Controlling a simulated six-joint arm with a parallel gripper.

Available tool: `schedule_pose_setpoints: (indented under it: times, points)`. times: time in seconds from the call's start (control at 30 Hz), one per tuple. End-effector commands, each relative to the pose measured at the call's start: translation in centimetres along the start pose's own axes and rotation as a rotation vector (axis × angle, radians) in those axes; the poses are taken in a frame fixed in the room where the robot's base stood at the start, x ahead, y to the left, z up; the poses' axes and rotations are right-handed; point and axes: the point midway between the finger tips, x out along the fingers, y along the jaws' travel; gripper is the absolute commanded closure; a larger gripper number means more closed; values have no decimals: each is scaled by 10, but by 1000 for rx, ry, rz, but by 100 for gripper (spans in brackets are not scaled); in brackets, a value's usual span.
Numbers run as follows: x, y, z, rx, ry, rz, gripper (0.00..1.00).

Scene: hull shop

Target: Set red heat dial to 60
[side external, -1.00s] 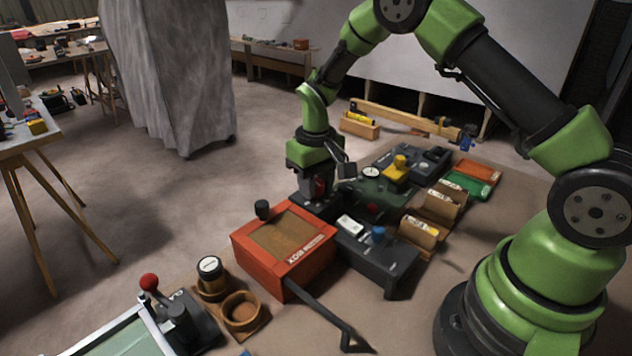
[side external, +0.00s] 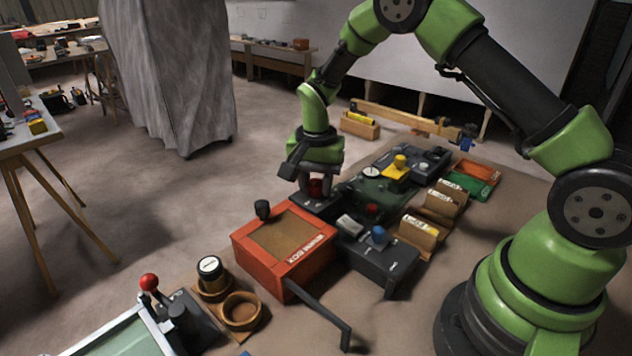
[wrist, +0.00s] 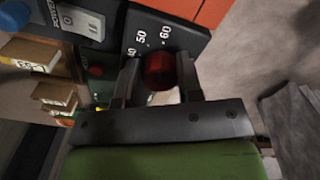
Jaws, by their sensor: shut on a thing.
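The red heat dial (wrist: 159,70) is a round red knob on a dark panel (wrist: 140,22). White marks 40, 50 and 60 on the panel show above it in the wrist view. My gripper (wrist: 158,76) is shut on the dial, one finger on each side. In the side view the red dial (side external: 316,187) shows between the fingers of my gripper (side external: 317,190), which points down at the panel. I cannot make out the dial's pointer, so its exact setting is unclear.
An orange-red box (side external: 318,268) with a black knob stands just in front of the dial panel. A dark unit with a blue knob (side external: 379,233) is to the right. A green unit (side external: 372,192) and card holders (side external: 422,232) lie beyond. Open floor is at left.

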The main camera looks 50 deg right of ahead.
Motion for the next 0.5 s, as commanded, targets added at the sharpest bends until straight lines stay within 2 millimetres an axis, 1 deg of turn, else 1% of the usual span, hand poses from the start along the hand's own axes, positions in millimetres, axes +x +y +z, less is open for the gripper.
schedule_pose_setpoints:
  times: [0.2,0.5]
  points:
    - [-1,-1,-1,109,3,-3,90]
    - [-1,-1,-1,171,3,-3,90]
